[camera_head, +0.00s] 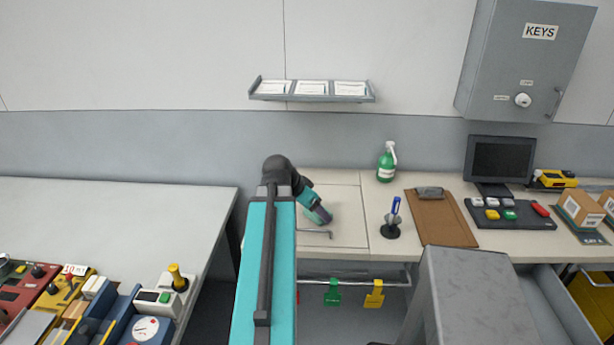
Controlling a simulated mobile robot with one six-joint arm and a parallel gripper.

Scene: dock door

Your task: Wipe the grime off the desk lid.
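The desk lid (345,205) is a pale beige panel set flush in the desk top, marked by thin seams, and it looks shut. A thin grey handle (316,233) lies near its front edge. My arm reaches over the lid's left part and hides some of it. My gripper (321,216) points down and right, low over the lid behind the handle. Its fingers are too small and covered to tell whether they are open or hold anything, or whether they touch the lid. I cannot make out grime on the visible part of the lid.
Right of the lid stand a green spray bottle (387,163), a pen holder (391,228) and a brown clipboard (441,217). A tray shelf (312,97) hangs on the wall above. Green (332,293) and yellow (374,294) tags hang from a rail below the desk.

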